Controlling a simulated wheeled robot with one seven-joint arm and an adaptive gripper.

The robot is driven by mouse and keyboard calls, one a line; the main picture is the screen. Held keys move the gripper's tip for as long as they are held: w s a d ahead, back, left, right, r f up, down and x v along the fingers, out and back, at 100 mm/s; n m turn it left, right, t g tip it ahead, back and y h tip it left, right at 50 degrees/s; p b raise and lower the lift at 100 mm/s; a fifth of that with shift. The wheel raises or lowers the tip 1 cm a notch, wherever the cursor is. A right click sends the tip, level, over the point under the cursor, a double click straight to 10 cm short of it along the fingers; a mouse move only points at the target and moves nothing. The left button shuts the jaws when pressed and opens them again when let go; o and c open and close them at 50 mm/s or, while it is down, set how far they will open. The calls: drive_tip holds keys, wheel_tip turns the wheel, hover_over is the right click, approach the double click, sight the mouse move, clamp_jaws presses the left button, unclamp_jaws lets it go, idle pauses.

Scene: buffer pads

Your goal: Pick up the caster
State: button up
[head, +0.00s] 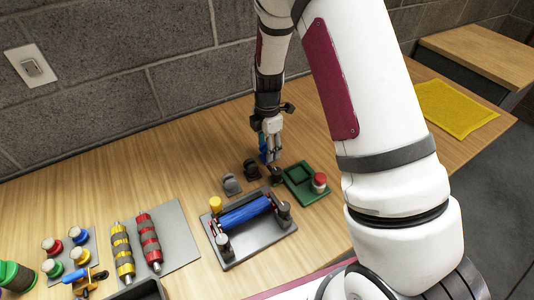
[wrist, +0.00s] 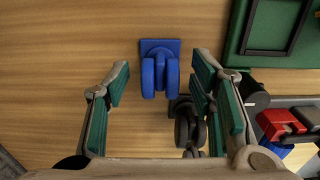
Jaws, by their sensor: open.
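A blue caster (wrist: 160,75) with a square plate and twin wheels stands on the table, ahead of and between my open fingers in the wrist view. A dark caster (wrist: 186,128) stands nearer, beside my right finger, which partly hides it. In the head view, a dark caster (head: 251,168), a grey caster (head: 231,184) and another dark caster (head: 275,176) stand near my gripper (head: 270,158). A blue patch shows behind the fingers there. My gripper, also in the wrist view (wrist: 161,84), is open, pointing down, with nothing held.
A green tray (head: 297,193) with a red-and-white piece lies close to the right. A grey tray (head: 240,252) with a blue roller lies in front. A yellow mat (head: 456,108) lies far right. The wall stands behind.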

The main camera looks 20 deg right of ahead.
clamp_jaws()
drive_tip(key=shift+r, duration=0.1)
